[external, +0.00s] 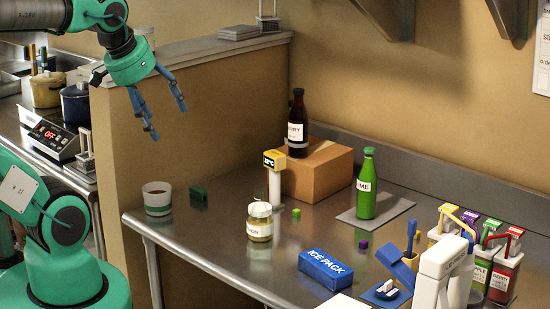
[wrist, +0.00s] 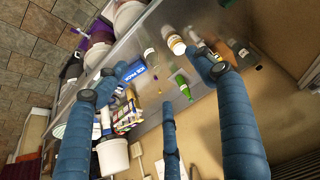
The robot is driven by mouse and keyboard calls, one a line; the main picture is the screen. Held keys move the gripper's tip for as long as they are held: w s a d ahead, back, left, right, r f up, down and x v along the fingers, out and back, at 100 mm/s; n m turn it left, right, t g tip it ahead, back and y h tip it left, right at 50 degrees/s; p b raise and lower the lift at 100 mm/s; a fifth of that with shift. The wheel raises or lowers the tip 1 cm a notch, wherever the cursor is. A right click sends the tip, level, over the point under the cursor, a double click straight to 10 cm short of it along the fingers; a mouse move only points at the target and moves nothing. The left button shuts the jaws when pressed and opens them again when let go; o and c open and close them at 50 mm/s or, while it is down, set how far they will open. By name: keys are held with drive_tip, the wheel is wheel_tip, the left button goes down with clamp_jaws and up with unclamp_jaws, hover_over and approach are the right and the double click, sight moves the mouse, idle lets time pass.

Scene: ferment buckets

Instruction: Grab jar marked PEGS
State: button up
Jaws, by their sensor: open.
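No label reading PEGS can be made out in either view. One small jar (external: 259,222) with a pale lid and yellowish contents stands on the steel counter in the external view; its partly visible label seems to end in "ON". What looks like the same jar shows in the wrist view (wrist: 150,56). My gripper (external: 166,120) is open and empty, with its blue fingers spread and pointing down. It hangs high beside the tan partition, up and left of the jar, touching nothing. In the wrist view the fingers (wrist: 165,80) spread above the counter.
A dark bottle (external: 297,125) stands on a cardboard box (external: 318,170). Dispensers crowd the right. The tan partition (external: 210,110) rises at left.

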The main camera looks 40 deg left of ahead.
idle(0.3)
drive_tip(key=w+f+n+g, duration=0.1)
drive_tip(key=w+f+n, duration=0.2)
drive_tip(key=w+n, duration=0.25)
drive_tip(key=w+f+n+g+b, duration=0.1)
drive_tip(key=w+f+n, duration=0.1)
drive_tip(key=w+n, duration=0.35)
drive_tip(key=w+f+n+g, duration=0.1)
drive_tip(key=w+f+n, duration=0.2)
drive_tip(key=w, duration=0.5)
drive_tip(key=w+f+n+g, duration=0.1)
drive_tip(key=w+f+n, duration=0.3)
drive_tip(key=f, duration=0.1)
drive_tip(key=w+a+f+n, duration=0.1)
drive_tip(key=w+f+n, duration=0.3)
drive_tip(key=f, duration=0.2)
drive_tip(key=w+f+n+g, duration=0.1)
drive_tip(key=w+f+n, duration=0.3)
drive_tip(key=f, duration=0.2)
drive_tip(key=shift+w+a+n+g+b, duration=0.15)
drive_tip(key=shift+a+n+g+b, duration=0.15)
drive_tip(key=shift+b, duration=0.05)
drive_tip(key=shift+w+f+n, duration=0.15)
drive_tip(key=shift+f+n, duration=0.15)
drive_tip(key=shift+f, duration=0.05)
